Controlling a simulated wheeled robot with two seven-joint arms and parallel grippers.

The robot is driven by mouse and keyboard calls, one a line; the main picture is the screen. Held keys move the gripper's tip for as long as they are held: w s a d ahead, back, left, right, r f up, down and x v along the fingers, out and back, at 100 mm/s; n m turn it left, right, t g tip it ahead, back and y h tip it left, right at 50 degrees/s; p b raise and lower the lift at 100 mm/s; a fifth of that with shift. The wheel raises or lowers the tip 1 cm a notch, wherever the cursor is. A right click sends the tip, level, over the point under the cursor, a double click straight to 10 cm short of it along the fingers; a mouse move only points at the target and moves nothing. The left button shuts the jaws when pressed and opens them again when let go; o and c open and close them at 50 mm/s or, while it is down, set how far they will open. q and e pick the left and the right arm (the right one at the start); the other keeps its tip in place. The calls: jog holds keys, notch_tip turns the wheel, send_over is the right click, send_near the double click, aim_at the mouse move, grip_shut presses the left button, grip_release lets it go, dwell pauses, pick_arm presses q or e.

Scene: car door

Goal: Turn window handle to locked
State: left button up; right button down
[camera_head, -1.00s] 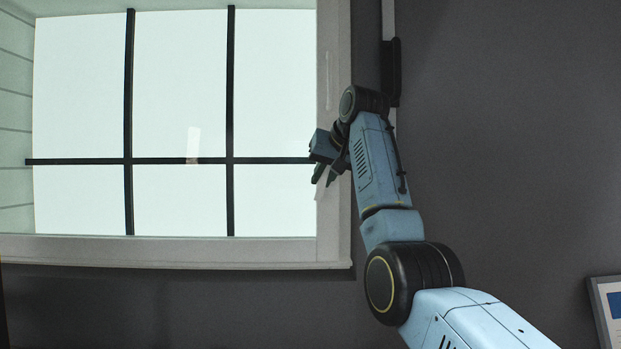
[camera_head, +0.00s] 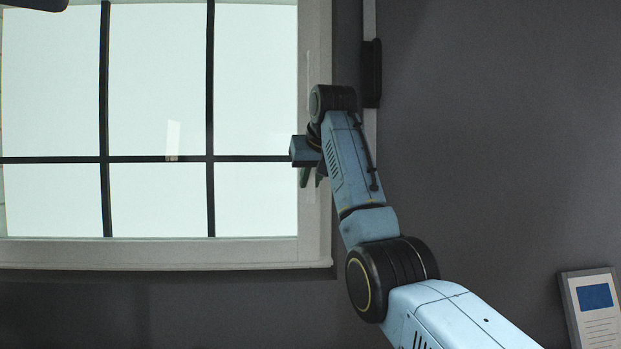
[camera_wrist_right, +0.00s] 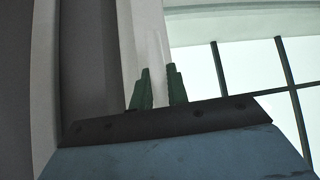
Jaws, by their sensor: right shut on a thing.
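The white-framed window (camera_head: 150,252) fills the left of the head view. Its pale handle (camera_wrist_right: 160,95) shows in the right wrist view as a narrow upright strip between my green fingertips. My right gripper (camera_head: 311,178) is at the window frame's right side, its fingers pointing down. In the wrist view my right gripper (camera_wrist_right: 160,88) is shut on the handle. In the head view the gripper and wrist hide most of the handle, so its exact angle is hard to tell.
Dark bars (camera_head: 211,110) divide the bright glass. A black fitting (camera_head: 372,73) sits on the wall strip right of the window, close behind my right arm. A framed notice (camera_head: 594,308) is at the lower right. The grey wall between is bare.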

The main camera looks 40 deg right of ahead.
jog(key=c, duration=1.4)
grip_release()
jog(key=shift+r, duration=0.1)
jog(key=shift+o, duration=0.2)
jog(key=b+v, duration=0.6)
jog(key=v, duration=0.7)
jog(key=shift+s, duration=0.2)
